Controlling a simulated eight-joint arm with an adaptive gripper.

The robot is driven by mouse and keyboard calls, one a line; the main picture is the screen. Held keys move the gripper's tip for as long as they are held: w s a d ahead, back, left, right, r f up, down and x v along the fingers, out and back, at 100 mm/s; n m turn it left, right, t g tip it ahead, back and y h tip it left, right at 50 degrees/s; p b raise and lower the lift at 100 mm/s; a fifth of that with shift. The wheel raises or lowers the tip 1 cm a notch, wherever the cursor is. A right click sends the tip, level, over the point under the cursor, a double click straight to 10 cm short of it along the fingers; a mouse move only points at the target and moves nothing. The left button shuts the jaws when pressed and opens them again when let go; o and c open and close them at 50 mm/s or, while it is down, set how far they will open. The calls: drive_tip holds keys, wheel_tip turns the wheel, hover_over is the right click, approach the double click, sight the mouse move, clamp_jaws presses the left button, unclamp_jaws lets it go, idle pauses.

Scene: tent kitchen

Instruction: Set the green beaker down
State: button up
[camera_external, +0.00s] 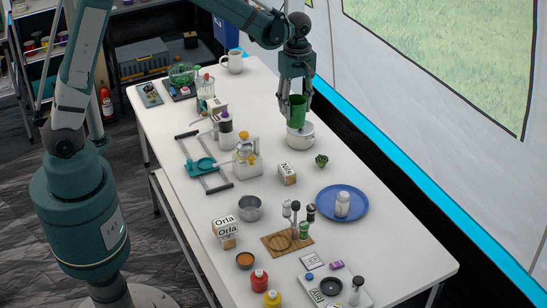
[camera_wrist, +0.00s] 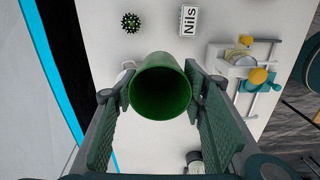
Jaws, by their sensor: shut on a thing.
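The green beaker (camera_external: 297,112) is held between the fingers of my gripper (camera_external: 295,100) in the external view. In the wrist view, the beaker (camera_wrist: 160,86) sits between the two textured finger pads of my gripper (camera_wrist: 161,98), its dark open mouth facing the camera. My gripper is shut on it. In the external view the beaker appears directly over or in front of a white pot (camera_external: 300,138); I cannot tell whether its base is inside the pot or above it. In the wrist view the pot is mostly hidden behind the beaker.
A small succulent (camera_external: 321,160), a box (camera_external: 287,174) and a white dispenser with yellow parts (camera_external: 246,160) stand nearby. A blue plate (camera_external: 356,211) holds a white jar (camera_external: 343,204). A teal-handled rack (camera_external: 205,163) lies left. Bare white table (camera_external: 266,105) shows left of the pot.

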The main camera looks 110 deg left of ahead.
drive_tip(key=s+a, duration=0.5)
drive_tip(key=a, duration=0.4)
drive_tip(key=s+a, duration=0.5)
drive_tip(key=a, duration=0.4)
drive_tip(key=s+a, duration=0.5)
drive_tip(key=a, duration=0.4)
drive_tip(key=shift+a+f, duration=0.25)
drive_tip(key=shift+f, duration=1.15)
drive_tip(key=shift+a+f, duration=0.2)
drive_tip(key=shift+f, duration=1.2)
drive_tip(key=shift+f, duration=0.1)
wheel_tip(320, 180, down, 6)
drive_tip(key=shift+f+b, duration=0.3)
drive_tip(key=shift+f, duration=1.6)
drive_tip(key=shift+f, duration=0.2)
